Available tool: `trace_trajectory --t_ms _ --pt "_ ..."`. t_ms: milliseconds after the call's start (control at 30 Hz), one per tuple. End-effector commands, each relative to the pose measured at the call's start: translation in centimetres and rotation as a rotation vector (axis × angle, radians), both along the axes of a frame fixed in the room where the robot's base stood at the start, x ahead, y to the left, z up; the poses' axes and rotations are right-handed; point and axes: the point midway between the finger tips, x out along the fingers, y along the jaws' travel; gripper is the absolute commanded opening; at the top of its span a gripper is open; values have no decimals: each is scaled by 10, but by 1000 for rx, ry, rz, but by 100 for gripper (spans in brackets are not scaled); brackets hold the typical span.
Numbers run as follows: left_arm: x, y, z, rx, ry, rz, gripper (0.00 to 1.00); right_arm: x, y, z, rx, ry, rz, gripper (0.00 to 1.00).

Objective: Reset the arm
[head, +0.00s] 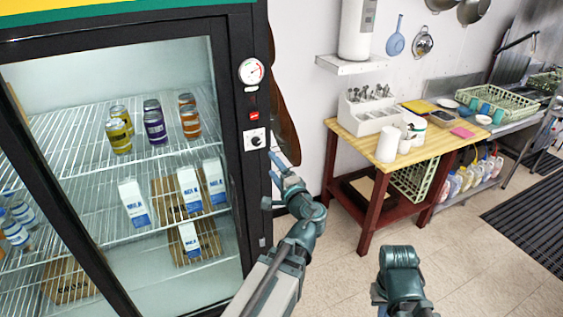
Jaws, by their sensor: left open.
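My left arm comes up from the bottom middle. Its gripper (276,182) is open and empty, its fingers spread in front of the right edge of the drinks cooler (232,120), below the cooler's dial. I cannot tell whether it touches the cooler. Part of my right arm (400,270) shows at the bottom right, over the floor; its gripper is not visible.
To the right stands a wooden table (366,150) with a cutlery holder (368,113) and white canisters (388,145). Tiled floor (335,270) lies open before it, with a black mat (530,215) at far right.

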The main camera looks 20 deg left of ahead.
Motion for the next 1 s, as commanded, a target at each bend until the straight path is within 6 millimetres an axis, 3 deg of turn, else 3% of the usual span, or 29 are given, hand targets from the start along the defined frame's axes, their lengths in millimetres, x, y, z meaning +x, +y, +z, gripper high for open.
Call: trace_trajectory --t_ms 167,267,367,433,567,700,833,1000 --pt "0 0 -1 -2 1 0 70 0 0 0 0 0 0 0" --pt "-2 -3 -14 -46 2 11 70 0 0 -6 0 0 0 0" --pt "-11 -14 -52 -177 16 47 70 0 0 -20 0 0 2 0" --pt "-21 -28 -93 -314 43 86 70 0 0 -33 -1 0 3 0" --pt "-47 -71 -174 -593 148 168 70 0 0 -56 -1 0 6 0" --pt "-84 -130 -246 -854 313 244 70 0 0 -77 -2 0 9 0" --pt "-121 -187 -293 -1042 486 295 70 0 0 -93 -2 1 11 0" --pt "-162 -242 -322 -1196 676 333 70 0 0 -106 -2 1 14 0"
